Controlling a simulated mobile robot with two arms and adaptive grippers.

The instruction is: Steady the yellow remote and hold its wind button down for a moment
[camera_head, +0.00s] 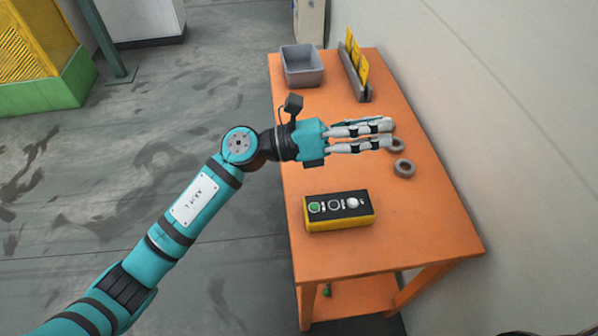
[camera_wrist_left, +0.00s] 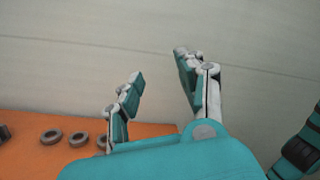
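The yellow remote (camera_head: 338,222) lies on the near part of the orange table (camera_head: 320,255). It has a black top with a green button (camera_head: 315,207), a dark button (camera_head: 334,205) and a white button (camera_head: 352,202) in a row. The button labels are too small to read. My left gripper (camera_head: 391,134) is above the table, beyond the remote and apart from it, with its fingers pointing right. In the left wrist view its fingers (camera_wrist_left: 159,68) stand apart with nothing between them. My right gripper does not show.
Grey rings (camera_head: 404,169) lie on the table near my left fingers. A grey bin (camera_head: 302,66) and a rack with yellow cards (camera_head: 357,66) stand at the far end. A wall runs along the table's right side. The table around the remote is clear.

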